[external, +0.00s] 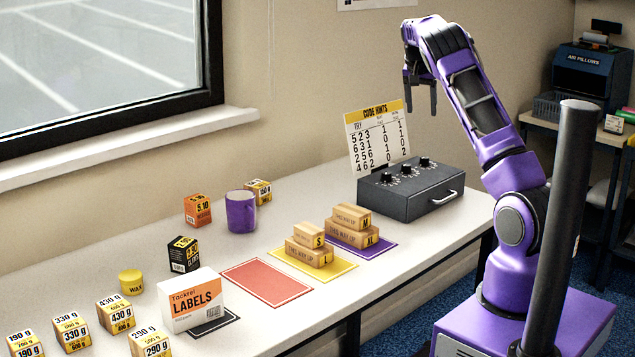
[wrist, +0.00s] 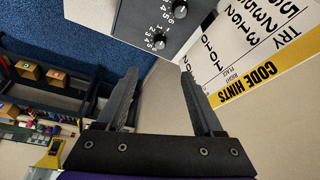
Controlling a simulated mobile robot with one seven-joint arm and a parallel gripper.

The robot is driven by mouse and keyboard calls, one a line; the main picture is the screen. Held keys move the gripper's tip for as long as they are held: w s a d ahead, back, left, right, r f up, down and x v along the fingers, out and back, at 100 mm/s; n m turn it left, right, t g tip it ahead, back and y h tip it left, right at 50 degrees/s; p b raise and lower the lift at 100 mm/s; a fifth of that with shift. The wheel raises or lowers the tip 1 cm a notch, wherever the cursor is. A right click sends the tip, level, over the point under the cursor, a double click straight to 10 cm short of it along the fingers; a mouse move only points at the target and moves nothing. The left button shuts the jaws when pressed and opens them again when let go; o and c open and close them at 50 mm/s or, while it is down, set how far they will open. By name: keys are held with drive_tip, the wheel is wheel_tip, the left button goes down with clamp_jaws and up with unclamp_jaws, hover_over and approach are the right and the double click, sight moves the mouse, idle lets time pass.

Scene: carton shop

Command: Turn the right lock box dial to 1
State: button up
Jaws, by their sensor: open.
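The dark grey lock box (external: 405,202) stands at the right end of the long table, with three black dials on its sloped top. The right dial (external: 424,162) is the one nearest the box's right end. In the wrist view the right dial (wrist: 158,42) shows just beyond the fingertips, with white numbers around it; its setting is too small to read surely. Another dial (wrist: 180,9) shows above it, partly cut off. My gripper (external: 420,99) is open and empty, above the box and apart from it. Its two fingers also show in the wrist view (wrist: 159,70).
A code hints card (external: 377,138) stands upright behind the box. Wooden blocks (external: 352,224) on purple and yellow mats lie left of the box. A purple mug (external: 241,212) and several small cartons stand further left. The air around my gripper is clear.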

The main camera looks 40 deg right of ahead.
sight(424, 157)
drive_tip(key=x, duration=1.7)
drive_tip(key=shift+w+d, duration=0.1)
drive_tip(key=shift+d, duration=0.1)
clamp_jaws()
